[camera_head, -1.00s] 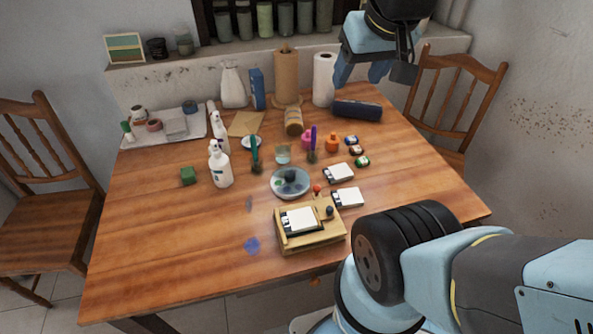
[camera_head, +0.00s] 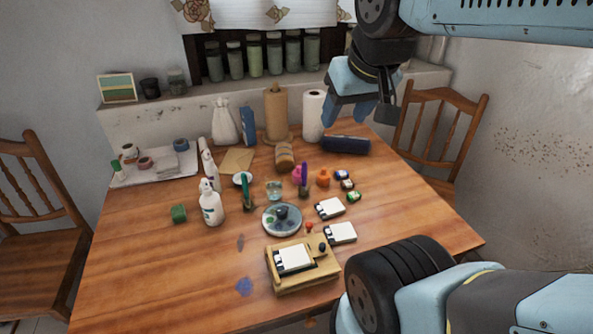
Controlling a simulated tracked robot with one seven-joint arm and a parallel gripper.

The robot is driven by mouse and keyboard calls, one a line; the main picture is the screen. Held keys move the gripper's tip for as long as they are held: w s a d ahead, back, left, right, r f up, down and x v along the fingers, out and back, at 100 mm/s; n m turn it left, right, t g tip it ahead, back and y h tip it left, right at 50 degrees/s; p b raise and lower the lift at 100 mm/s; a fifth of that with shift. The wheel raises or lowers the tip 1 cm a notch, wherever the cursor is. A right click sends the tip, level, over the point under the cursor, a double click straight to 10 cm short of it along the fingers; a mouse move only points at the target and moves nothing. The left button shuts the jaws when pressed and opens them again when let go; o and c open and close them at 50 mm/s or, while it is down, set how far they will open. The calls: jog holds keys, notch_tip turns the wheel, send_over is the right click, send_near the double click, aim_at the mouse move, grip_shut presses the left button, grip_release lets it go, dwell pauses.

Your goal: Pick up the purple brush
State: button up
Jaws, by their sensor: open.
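The purple brush (camera_head: 304,173) stands upright on the table (camera_head: 165,265), right of centre, with its dark head (camera_head: 304,191) downward. It is close beside a pink bottle (camera_head: 297,174), and an orange bottle (camera_head: 323,178) is to its right. My gripper (camera_head: 351,112) is open and empty. It hangs above the back right of the table, with its blue fingers pointing down. In the picture it is above and to the right of the brush, apart from it.
A green brush (camera_head: 245,192) and white spray bottle (camera_head: 211,205) stand left. A palette plate (camera_head: 282,230) and a wooden box (camera_head: 305,282) are in front. Paper rolls (camera_head: 313,115) and a dark blue roll (camera_head: 345,145) stand or lie behind. The left front tabletop is mostly clear.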

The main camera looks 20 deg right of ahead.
jog(key=shift+w, duration=0.2)
jog(key=shift+c, duration=0.3)
jog(key=n+g, duration=0.3)
jog(key=g, duration=0.3)
send_over(304, 184)
jog(key=w, duration=0.1)
jog(key=f, duration=1.8)
jog(key=shift+d+f, duration=0.15)
jog(key=shift+d, duration=0.25)
notch_tip(304, 184, down, 9)
jog(key=shift+w+r, duration=0.1)
jog(key=shift+a+f, duration=0.2)
jog(key=shift+f, duration=2.5)
jog(key=shift+s, duration=0.2)
grip_shut()
